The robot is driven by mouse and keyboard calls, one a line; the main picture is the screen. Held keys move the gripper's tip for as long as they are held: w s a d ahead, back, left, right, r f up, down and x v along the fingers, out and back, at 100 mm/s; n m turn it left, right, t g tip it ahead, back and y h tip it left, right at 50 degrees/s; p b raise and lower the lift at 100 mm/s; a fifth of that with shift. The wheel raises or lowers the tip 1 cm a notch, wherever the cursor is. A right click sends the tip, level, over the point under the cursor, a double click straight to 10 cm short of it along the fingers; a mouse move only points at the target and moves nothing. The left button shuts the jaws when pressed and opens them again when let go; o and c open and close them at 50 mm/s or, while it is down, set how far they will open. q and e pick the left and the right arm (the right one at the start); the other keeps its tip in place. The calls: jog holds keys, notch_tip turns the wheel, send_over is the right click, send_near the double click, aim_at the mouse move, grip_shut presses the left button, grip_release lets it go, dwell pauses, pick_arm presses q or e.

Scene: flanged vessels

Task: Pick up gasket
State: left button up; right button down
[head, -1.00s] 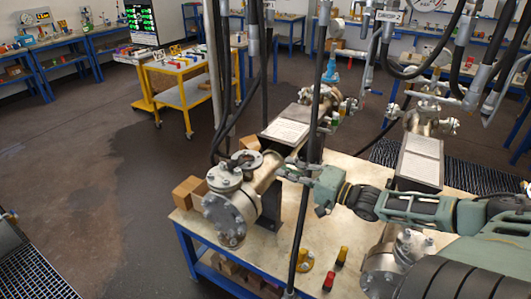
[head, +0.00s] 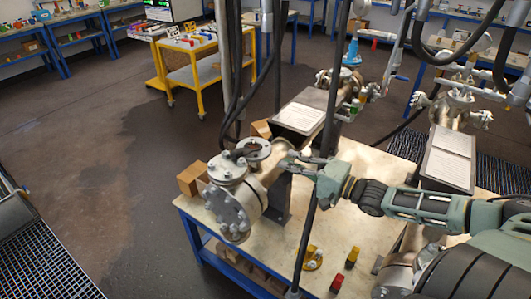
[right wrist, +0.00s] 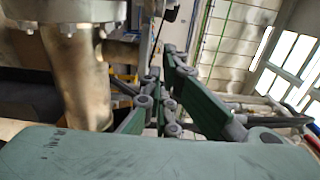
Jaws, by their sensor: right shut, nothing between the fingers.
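A flanged metal vessel (head: 230,205) with bolted flanges stands at the table's near left corner. A round ring-like piece (head: 256,150) shows at its top; I cannot tell whether this is the gasket or a flange. My right gripper (head: 291,158) is shut and empty, its fingers pointing left beside the vessel's pipe. In the right wrist view the fingers (right wrist: 157,74) come together with nothing visible between them, and the vessel's pipe (right wrist: 78,80) stands to their left. No gasket can be clearly made out. My left gripper is not in view.
Black hoses hang across the scene. A yellow cart (head: 195,65) stands behind.

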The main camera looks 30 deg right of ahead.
aim_at(256, 150)
jog(key=x, duration=0.2)
jog(key=p+x, duration=0.1)
jog(key=x, duration=0.5)
jog(key=shift+a+r, duration=0.15)
jog(key=shift+r, duration=0.1)
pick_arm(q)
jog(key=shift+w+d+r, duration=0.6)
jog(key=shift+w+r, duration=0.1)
pick_arm(e)
jog(key=shift+w+a+f, duration=0.15)
jog(key=shift+w+a, duration=0.05)
jog(key=shift+w, duration=0.2)
jog(key=shift+w+f, duration=0.1)
jog(key=shift+w, duration=0.05)
jog(key=b+x, duration=0.3)
jog(key=shift+w+a+b, duration=0.2)
jog(key=shift+b, duration=0.2)
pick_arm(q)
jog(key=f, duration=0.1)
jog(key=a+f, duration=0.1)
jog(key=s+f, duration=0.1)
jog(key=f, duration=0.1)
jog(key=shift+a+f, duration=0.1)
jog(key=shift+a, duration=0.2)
